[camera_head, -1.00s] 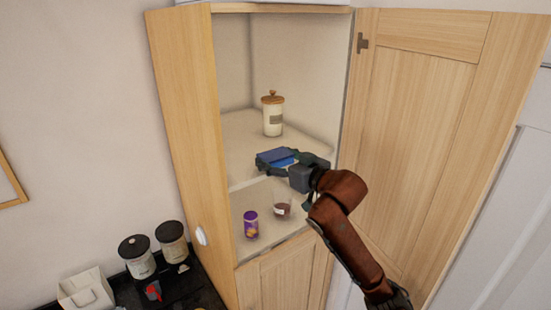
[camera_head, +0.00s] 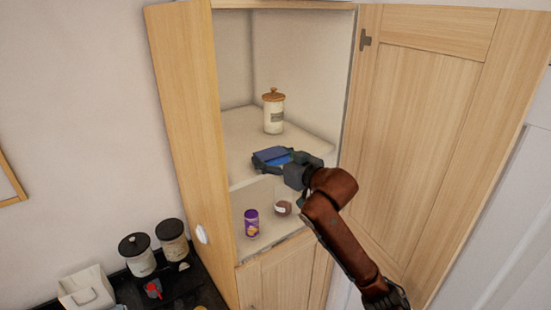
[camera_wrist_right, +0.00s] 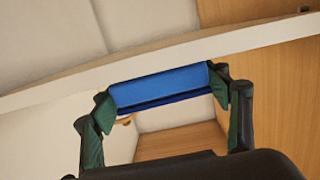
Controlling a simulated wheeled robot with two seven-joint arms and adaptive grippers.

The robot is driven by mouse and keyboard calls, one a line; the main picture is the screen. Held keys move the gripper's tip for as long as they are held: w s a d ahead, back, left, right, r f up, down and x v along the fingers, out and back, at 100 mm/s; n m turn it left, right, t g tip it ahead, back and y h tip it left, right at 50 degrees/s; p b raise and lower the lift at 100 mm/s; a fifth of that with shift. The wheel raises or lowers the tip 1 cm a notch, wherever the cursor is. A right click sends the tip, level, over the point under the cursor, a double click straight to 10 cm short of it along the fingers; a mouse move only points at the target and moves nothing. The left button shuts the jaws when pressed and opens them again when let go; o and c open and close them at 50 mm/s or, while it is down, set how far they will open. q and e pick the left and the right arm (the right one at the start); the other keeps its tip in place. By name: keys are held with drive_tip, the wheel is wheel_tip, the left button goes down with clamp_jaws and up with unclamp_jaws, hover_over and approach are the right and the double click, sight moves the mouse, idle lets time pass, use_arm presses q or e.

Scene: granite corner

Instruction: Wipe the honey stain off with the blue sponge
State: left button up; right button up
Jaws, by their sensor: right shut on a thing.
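The blue sponge (camera_head: 270,155) is inside the open cabinet, held between the fingers of my right gripper (camera_head: 285,161). In the right wrist view the sponge (camera_wrist_right: 158,88) spans the gap between both fingertips of the gripper (camera_wrist_right: 165,92). In the head view it is at the front part of the upper shelf (camera_head: 240,132); I cannot tell whether it touches the surface. No honey stain can be made out; the sponge and gripper hide part of the shelf. My left gripper does not show.
A white jar with a wooden lid (camera_head: 274,112) stands at the back of the upper shelf. A purple can (camera_head: 251,224) and a glass with dark contents (camera_head: 283,208) stand on the shelf below. The open door (camera_head: 425,140) is at the right, behind my arm.

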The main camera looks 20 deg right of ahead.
sight(256, 148)
drive_tip(key=shift+r+x, duration=0.2)
drive_tip(key=shift+x, duration=1.2)
drive_tip(key=shift+r+x, duration=0.15)
drive_tip(key=shift+x, duration=1.25)
drive_tip(key=shift+r+x, duration=0.2)
drive_tip(key=shift+x, duration=1.15)
drive_tip(key=shift+f+v, duration=0.25)
drive_tip(key=shift+v, duration=0.8)
drive_tip(key=shift+f+v, duration=0.25)
drive_tip(key=shift+v, duration=0.85)
drive_tip(key=shift+f+v, duration=0.1)
drive_tip(key=shift+v, duration=1.4)
drive_tip(key=shift+f+v, duration=0.15)
drive_tip(key=shift+v, duration=1.3)
drive_tip(key=shift+a+f, duration=0.15)
drive_tip(key=shift+a, duration=0.05)
drive_tip(key=shift+r+x, duration=0.25)
drive_tip(key=shift+x, duration=1.45)
drive_tip(key=shift+r+x, duration=0.3)
drive_tip(key=shift+x, duration=1.35)
drive_tip(key=shift+r+x, duration=0.25)
drive_tip(key=shift+x, duration=1.45)
drive_tip(key=shift+w+a, duration=0.1)
